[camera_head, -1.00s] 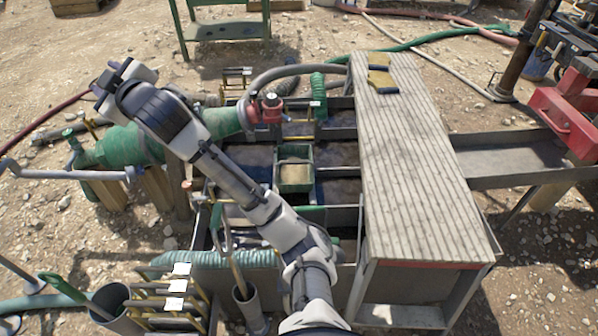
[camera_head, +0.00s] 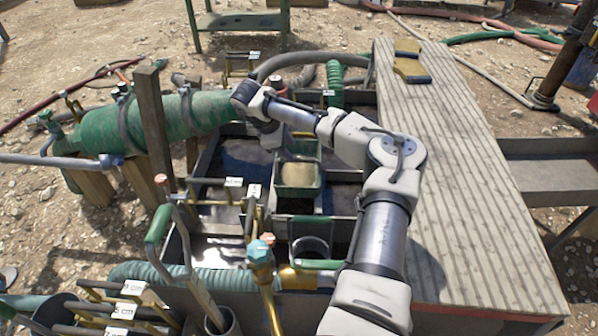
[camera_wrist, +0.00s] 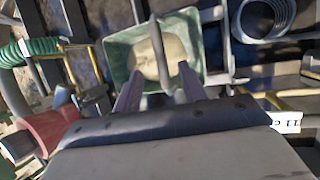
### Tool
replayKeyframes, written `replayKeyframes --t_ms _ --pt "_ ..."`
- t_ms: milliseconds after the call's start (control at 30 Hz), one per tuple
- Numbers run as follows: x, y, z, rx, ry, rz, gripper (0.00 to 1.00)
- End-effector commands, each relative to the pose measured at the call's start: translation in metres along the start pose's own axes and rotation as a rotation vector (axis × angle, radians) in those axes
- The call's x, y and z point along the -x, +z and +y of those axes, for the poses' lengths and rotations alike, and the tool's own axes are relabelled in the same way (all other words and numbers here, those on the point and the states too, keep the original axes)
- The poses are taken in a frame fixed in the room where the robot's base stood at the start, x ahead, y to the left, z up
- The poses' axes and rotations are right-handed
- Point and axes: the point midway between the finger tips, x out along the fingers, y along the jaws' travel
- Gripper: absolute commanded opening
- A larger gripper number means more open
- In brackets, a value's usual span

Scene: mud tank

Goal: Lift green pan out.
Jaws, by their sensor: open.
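The green pan (camera_head: 298,188) sits among the dividers of the mud tank, near the middle of the head view. It is a small box-shaped green container with pale tan contents and a bar-like handle across its top. In the wrist view the green pan (camera_wrist: 118,50) lies just beyond my fingertips, with its grey handle (camera_wrist: 158,50) running between them. My gripper (camera_wrist: 158,85) is open over the near side of the pan, the fingers on either side of the handle. In the head view my gripper is mostly hidden behind my wrist, at the pan's upper left.
A wooden plank deck (camera_head: 440,150) covers the tank's right side. A large green cylinder (camera_head: 150,128) lies at the left. Tall handles and a valve (camera_head: 260,252) rise in front of the pan. Dark liquid compartments surround it.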

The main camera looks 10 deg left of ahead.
Motion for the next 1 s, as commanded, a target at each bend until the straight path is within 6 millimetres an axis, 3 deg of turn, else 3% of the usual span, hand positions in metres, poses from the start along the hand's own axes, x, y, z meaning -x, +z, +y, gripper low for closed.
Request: replayKeyframes --t_ms 133,433,700,1000 --pt "-0.029 -0.001 0.000 -0.001 0.000 0.000 0.41" --pt "-0.054 0.001 0.000 0.000 0.003 0.000 0.41" --pt "-0.092 0.004 -0.002 0.000 0.002 0.001 0.41" --pt "-0.097 0.004 -0.001 0.001 0.003 0.003 0.41"
